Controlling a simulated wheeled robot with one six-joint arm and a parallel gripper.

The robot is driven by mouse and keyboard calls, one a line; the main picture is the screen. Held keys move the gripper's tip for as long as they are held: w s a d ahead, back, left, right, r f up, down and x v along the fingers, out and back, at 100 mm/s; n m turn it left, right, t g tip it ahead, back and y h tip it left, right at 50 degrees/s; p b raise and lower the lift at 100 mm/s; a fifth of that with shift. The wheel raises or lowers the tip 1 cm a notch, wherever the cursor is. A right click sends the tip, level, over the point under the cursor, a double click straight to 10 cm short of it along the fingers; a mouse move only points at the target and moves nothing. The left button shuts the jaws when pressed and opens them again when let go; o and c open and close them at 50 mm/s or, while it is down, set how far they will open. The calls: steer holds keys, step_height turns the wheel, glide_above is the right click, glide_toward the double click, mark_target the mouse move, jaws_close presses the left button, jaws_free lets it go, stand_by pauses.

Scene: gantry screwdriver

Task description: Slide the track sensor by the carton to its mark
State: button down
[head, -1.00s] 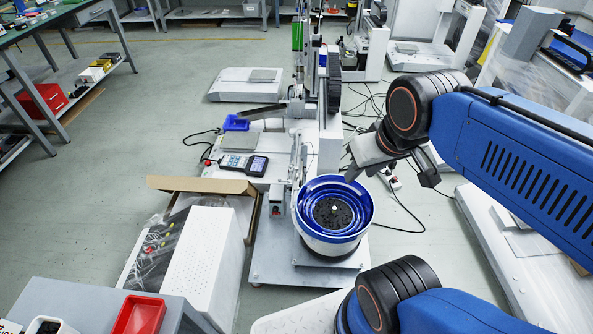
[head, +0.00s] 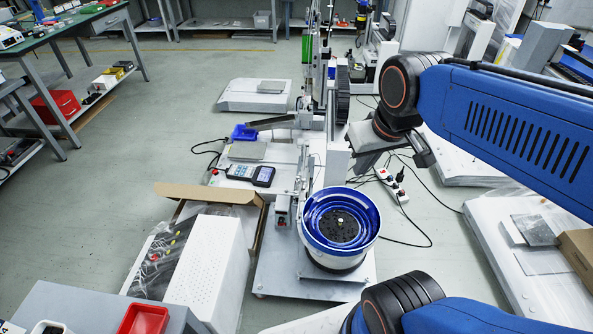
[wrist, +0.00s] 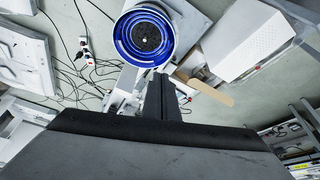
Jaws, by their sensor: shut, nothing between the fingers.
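An open cardboard carton (head: 208,193) stands on the floor at left centre in the head view. Just right of it, a small grey block (head: 283,208) sits at the machine's edge beside the bowl; it may be the track sensor, but it is too small to be sure. I cannot make out a mark. My gripper (head: 360,170) hangs above and behind the blue feeder bowl, to the right of that block and apart from it. In the wrist view my gripper (wrist: 162,95) is shut and empty, its fingers together below the bowl.
The blue-rimmed bowl (head: 341,258) stands on a grey base plate. A white perforated box (head: 210,270) is in front of the carton. A handheld controller (head: 250,174) lies on the machine's bench. A power strip (head: 392,185) and cables lie on the floor at right.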

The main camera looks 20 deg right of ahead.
steer(key=w+r+g, duration=0.2)
steer(key=w, duration=1.4)
steer(key=g, duration=0.4)
glide_above(298, 179)
steer(key=w, duration=0.2)
step_height(298, 179, down, 19)
steer(key=w+f+g, duration=0.1)
steer(key=w+f, duration=0.3)
steer(key=f, duration=0.4)
steer(key=w+f, duration=0.4)
steer(key=f, duration=0.3)
steer(key=s+f, duration=0.6)
steer(key=f, duration=0.4)
steer(key=shift+s+a+f+n, duration=0.15)
steer(key=shift+s+f+n, duration=0.15)
steer(key=shift+s+f, duration=0.1)
